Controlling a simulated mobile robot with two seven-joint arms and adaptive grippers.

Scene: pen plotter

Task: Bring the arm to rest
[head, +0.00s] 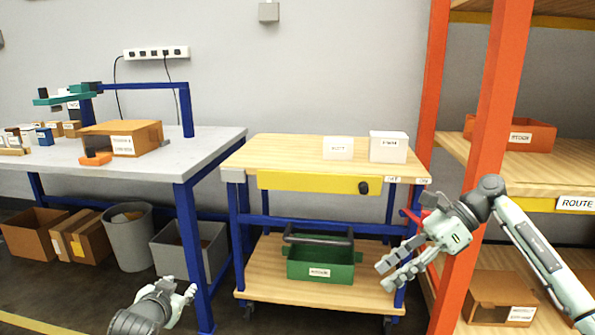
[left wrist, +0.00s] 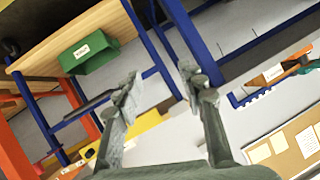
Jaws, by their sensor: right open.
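My left gripper (head: 180,287) is low in the head view, in front of the grey table's right end. In the left wrist view its two fingers (left wrist: 160,80) stand apart with nothing between them. My right gripper (head: 386,274) reaches in from the right, its fingers spread and empty. In the picture it lies just right of the green crate (head: 320,270) on the cart's lower shelf. Its arm passes in front of the orange rack. Neither gripper visibly holds or touches anything.
An orange rack post (head: 470,190) stands close to my right arm. The grey table (head: 205,150) has bins beneath it. Floor shows between table and cart.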

